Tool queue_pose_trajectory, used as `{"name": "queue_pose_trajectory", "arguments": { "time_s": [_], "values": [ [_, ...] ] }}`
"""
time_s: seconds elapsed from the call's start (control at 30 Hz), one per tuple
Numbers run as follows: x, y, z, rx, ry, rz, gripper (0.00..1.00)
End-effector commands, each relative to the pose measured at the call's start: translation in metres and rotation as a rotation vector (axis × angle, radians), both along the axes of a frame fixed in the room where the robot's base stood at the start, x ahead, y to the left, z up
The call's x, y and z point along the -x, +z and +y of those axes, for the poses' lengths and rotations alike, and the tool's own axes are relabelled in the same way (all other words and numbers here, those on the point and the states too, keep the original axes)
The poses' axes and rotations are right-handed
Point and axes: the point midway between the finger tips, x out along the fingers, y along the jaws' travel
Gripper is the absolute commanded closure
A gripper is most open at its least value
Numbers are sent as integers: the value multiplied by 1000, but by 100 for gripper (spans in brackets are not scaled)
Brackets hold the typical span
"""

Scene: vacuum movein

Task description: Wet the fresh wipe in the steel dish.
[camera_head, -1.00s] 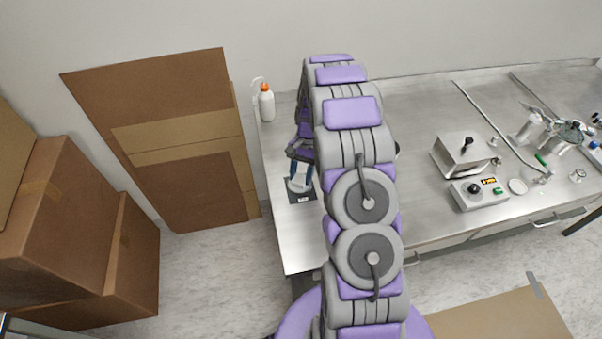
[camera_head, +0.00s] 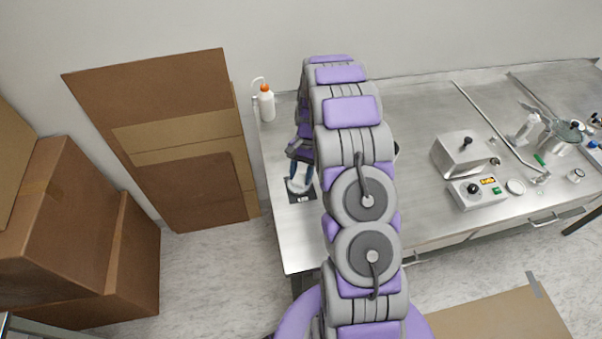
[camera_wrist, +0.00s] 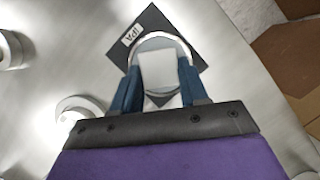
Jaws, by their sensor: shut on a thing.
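The steel dish (camera_wrist: 176,39) shows in the wrist view as a round bright rim on a dark mat labelled IPA (camera_wrist: 148,22). My gripper (camera_wrist: 158,82) has its two blue fingers shut on a white wipe (camera_wrist: 158,68). The wipe overlaps the middle of the dish and hides most of its inside. I cannot tell whether the wipe touches the dish bottom or any liquid. In the head view my gripper (camera_head: 299,178) points down at the dish, near the left end of the steel table; my arm hides part of this area.
A white bottle with an orange cap (camera_head: 266,103) stands at the table's back left corner. A metal box (camera_head: 463,156) and a control unit (camera_head: 478,192) stand right of my arm. Cardboard boxes (camera_head: 60,215) stand on the floor at left. The table front left is clear.

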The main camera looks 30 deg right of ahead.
Motion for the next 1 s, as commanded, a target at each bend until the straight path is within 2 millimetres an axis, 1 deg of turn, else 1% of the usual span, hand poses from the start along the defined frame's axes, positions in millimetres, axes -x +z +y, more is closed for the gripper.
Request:
{"name": "queue_pose_trajectory", "arguments": {
  "time_s": [0.3, 0.47, 1.0],
  "values": [
    [1, -3, 1, -2, 0, 6, 81],
    [1, 0, 1, -1, 1, 6, 81],
    [1, 40, 0, -1, 0, 1, 81]
  ]
}}
